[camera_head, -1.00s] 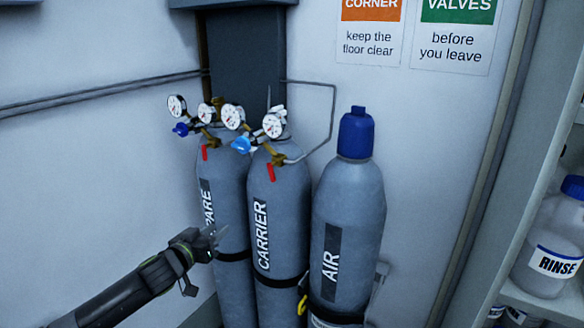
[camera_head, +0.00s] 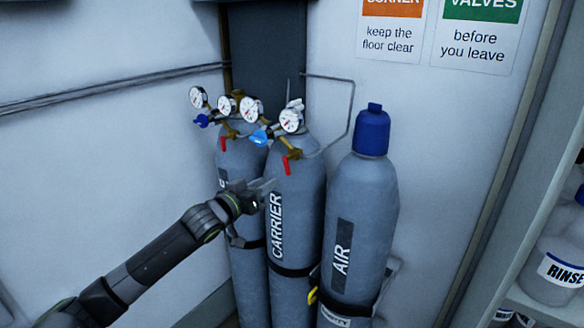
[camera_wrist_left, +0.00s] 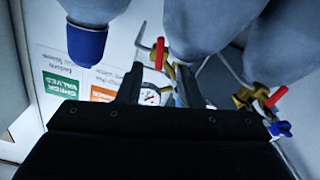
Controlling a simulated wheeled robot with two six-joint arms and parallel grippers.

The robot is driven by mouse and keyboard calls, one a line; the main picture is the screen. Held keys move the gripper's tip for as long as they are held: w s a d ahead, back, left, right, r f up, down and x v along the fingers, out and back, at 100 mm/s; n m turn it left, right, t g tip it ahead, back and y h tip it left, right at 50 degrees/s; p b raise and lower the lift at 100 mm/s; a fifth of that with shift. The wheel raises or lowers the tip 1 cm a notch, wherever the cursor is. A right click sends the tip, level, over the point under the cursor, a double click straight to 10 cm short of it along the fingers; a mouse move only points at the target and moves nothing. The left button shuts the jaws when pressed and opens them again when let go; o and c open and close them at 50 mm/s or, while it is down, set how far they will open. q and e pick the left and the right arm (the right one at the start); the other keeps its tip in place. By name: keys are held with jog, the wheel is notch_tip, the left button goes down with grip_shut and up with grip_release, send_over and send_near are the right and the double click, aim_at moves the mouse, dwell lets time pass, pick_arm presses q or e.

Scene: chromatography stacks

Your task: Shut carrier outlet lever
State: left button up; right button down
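The carrier cylinder (camera_head: 297,215) is the grey one marked CARRIER, in the middle. Its red outlet lever (camera_head: 287,165) hangs down from the brass outlet fitting below the gauges. In the left wrist view, which is upside down, this red lever (camera_wrist_left: 160,52) shows just beyond the fingertips. My left gripper (camera_head: 266,185) is in front of the carrier cylinder, just below and left of the lever. In the wrist view my left gripper's fingers (camera_wrist_left: 158,88) stand apart with nothing held; a gauge shows between them. My right gripper is not in view.
The spare cylinder's red lever (camera_head: 223,144) and blue knob (camera_head: 203,120) are close on the left. The air cylinder (camera_head: 362,225) with its blue cap (camera_head: 372,130) stands right. A thin pipe (camera_head: 350,110) runs up to the wall. A shelf (camera_head: 545,305) holds bottles at right.

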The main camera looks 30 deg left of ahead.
aim_at(286, 171)
pick_arm(q)
jog(key=w, duration=0.8)
jog(key=w+d+p, duration=0.1)
jog(key=w, duration=0.2)
jog(key=shift+w, duration=0.4)
grip_shut()
